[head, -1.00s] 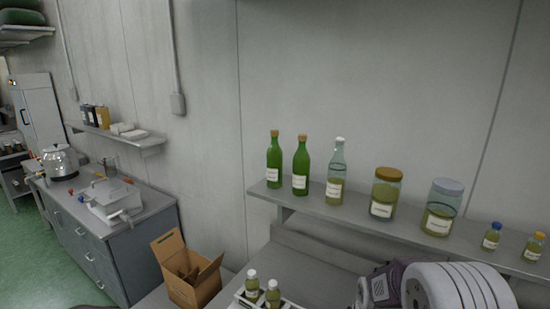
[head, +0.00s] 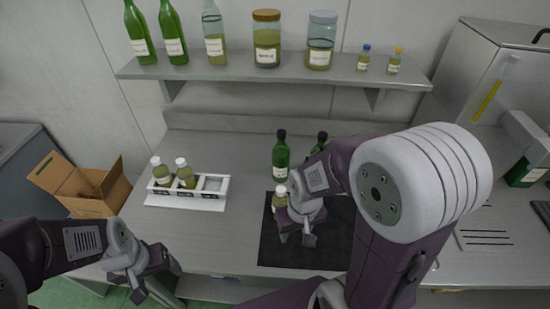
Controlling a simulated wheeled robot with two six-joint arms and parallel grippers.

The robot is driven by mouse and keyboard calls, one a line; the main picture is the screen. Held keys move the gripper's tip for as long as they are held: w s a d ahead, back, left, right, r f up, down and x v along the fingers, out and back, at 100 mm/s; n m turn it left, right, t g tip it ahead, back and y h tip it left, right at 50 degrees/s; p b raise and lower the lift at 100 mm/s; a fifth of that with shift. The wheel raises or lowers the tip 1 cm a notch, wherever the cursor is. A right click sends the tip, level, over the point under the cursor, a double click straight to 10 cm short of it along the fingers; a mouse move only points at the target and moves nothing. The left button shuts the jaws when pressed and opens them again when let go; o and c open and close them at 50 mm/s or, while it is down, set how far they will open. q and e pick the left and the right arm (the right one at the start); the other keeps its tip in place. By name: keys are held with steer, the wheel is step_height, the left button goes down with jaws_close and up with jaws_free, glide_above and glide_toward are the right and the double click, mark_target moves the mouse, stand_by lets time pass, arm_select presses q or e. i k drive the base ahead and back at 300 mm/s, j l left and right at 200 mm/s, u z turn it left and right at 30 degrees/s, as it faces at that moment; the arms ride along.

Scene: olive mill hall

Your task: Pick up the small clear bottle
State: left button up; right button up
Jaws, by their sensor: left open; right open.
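A small clear bottle (head: 279,200) with a pale cap and yellow-green contents stands on a black mat (head: 275,245); my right gripper partly hides it. Two similar small bottles, one on the left (head: 161,173) and one beside it (head: 186,175), stand in a white rack (head: 190,202) whose right-hand slot looks empty. My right gripper (head: 297,238) is open, pointing down over the mat just in front of the bottle; I cannot tell whether they touch. My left gripper (head: 148,285) is open and empty near the front left bench edge.
A dark green bottle (head: 281,158) stands behind the mat, and another (head: 321,143) is partly hidden by my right arm. A wall shelf (head: 220,73) holds bottles and jars. A cardboard box (head: 108,190) is at left. Bare bench lies between rack and mat.

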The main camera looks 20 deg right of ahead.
mark_target(277, 202)
steer(key=z, duration=0.8)
